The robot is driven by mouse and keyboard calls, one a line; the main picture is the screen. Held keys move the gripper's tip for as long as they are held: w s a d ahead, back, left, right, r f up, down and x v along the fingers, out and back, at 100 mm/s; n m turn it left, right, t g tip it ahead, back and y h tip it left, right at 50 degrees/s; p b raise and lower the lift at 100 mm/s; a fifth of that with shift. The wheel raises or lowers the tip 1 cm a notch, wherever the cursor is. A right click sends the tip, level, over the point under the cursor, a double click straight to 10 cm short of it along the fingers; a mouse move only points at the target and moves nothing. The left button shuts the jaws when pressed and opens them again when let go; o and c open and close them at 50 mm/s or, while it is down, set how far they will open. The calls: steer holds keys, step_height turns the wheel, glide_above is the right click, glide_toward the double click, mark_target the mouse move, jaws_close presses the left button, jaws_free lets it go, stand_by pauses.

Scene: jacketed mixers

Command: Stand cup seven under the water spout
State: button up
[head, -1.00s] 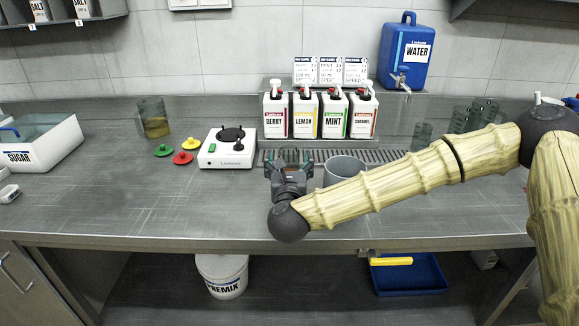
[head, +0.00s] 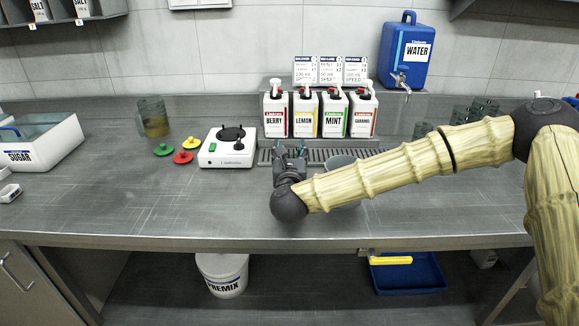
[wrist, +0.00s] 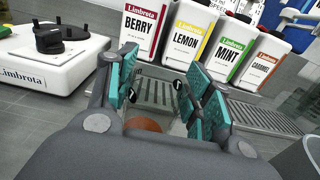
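Cup seven (wrist: 143,125) is a clear cup with black round "7" marks and something brown low inside. In the wrist view it stands between the teal pads of my gripper (wrist: 160,88), which appear shut on its sides. In the head view my gripper (head: 290,152) is at the front of the drip grille, left of centre, and hides most of the cup. I cannot tell whether the cup touches the surface. The blue water container (head: 404,58) stands on the raised shelf at the back right, its water spout (head: 402,82) low on its front.
Berry (head: 275,113), lemon, mint and caramel dispensers stand behind the grille (head: 315,155). A white mixer base (head: 227,150) is to the left. A grey pot (head: 342,162) is close right of my gripper, partly behind my arm. Several clear cups (head: 461,114) stand at right.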

steer(key=shift+c, duration=0.8)
steer(key=shift+r, duration=0.1)
steer(key=s+r, duration=0.2)
steer(key=s, duration=0.6)
steer(key=s+r, duration=0.2)
steer(key=s, duration=0.6)
steer(key=shift+d+r, duration=0.15)
steer(key=shift+r, duration=0.2)
